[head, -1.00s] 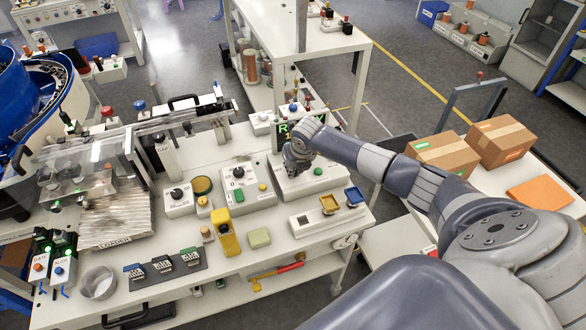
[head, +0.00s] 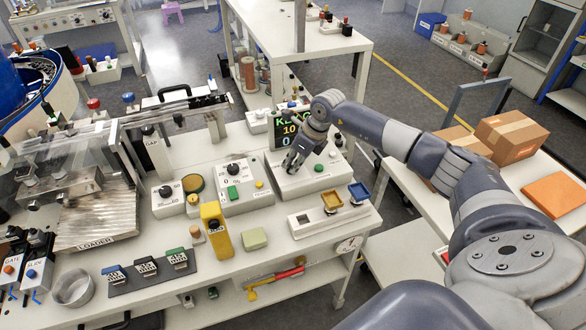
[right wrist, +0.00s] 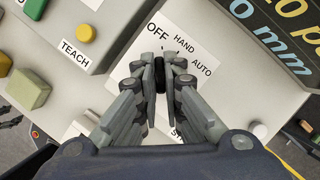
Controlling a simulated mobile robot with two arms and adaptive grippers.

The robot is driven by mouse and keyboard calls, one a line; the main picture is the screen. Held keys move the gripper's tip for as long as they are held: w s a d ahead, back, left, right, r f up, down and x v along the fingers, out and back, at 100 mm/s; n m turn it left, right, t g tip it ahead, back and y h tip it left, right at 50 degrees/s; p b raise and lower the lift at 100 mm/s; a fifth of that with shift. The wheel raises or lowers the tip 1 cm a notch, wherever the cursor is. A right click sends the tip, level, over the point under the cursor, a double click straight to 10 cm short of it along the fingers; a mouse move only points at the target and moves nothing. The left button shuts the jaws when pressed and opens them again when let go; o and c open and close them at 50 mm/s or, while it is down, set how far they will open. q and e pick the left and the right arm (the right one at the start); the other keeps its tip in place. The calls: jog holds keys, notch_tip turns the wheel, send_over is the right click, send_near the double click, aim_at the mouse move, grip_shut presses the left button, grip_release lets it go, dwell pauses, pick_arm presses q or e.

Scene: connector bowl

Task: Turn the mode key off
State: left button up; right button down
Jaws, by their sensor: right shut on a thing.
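The mode key is a small dark key (right wrist: 166,75) on a pale panel box in the right wrist view. Labels OFF, HAND and AUTO are printed around it; OFF is at the upper left, HAND at the top and AUTO at the right. My right gripper (right wrist: 165,70) is shut on the key, and its fingers hide most of it, so I cannot tell exactly which label it points to. In the head view my right gripper (head: 292,164) reaches down onto the control box (head: 325,177). My left gripper is not in view.
A display (head: 285,130) stands right behind the control box. A second box with a dial (head: 235,170) and green and yellow buttons is to its left. A yellow handheld device (head: 212,240) and a tray with blue and yellow pieces (head: 318,222) are in front.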

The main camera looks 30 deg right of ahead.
jog(key=shift+n+b, duration=0.3)
jog(key=shift+n, duration=0.1)
jog(key=c, duration=1.7)
grip_release()
jog(key=v, duration=1.2)
jog(key=shift+w+d, duration=0.15)
